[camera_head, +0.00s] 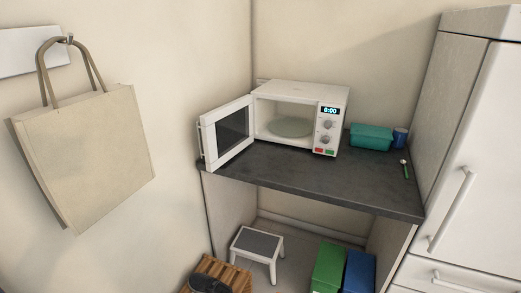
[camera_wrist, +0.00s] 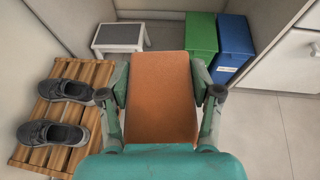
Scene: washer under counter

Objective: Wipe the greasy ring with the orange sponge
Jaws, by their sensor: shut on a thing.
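The orange sponge (camera_wrist: 162,95) fills the middle of the wrist view, a flat rectangular block. My gripper (camera_wrist: 160,100) is shut on it, one finger against each long side. The sponge is held in the air with the floor below and beyond it. Neither the gripper nor the sponge shows in the head view. I cannot make out a greasy ring in either view. The dark counter (camera_head: 300,178) looks bare at its front and middle.
A white microwave (camera_head: 335,95) stands on the counter, its door (camera_head: 228,135) swung open to the left. A teal container (camera_head: 371,137), a blue cup (camera_head: 400,138) and a small green-tipped utensil (camera_head: 405,168) are at the right. A step stool (camera_head: 257,243) and bins (camera_wrist: 202,45) stand below.

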